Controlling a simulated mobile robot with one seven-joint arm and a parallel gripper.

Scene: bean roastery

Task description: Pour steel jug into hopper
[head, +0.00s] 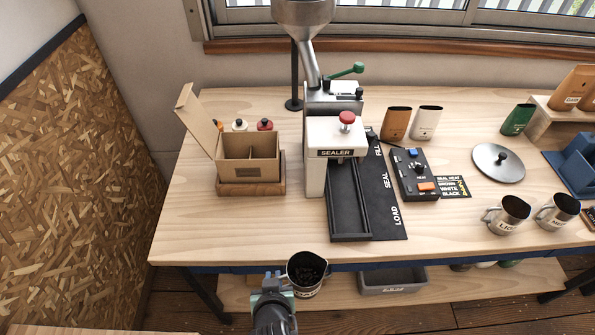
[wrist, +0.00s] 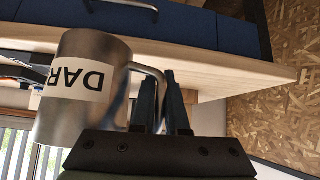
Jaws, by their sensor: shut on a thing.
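A steel jug (head: 305,275) holding dark beans is in front of the table's near edge in the head view. In the wrist view the jug (wrist: 88,95) fills the left side, its white label reading "DAR". My gripper (head: 284,279) is shut on the jug's handle, left of the body in the head view; its fingers also show in the wrist view (wrist: 160,98). The jug looks roughly upright, with its mouth facing up. The metal hopper (head: 304,14) stands at the back of the table, above the sealer, its top cut off by the frame.
The white sealer (head: 334,150) with its dark track stands between jug and hopper; a green lever (head: 346,71) sticks out beside the hopper's spout. An open box (head: 249,159) is to the left. Two more steel jugs (head: 508,214) (head: 557,211) stand at right. The table's front left is clear.

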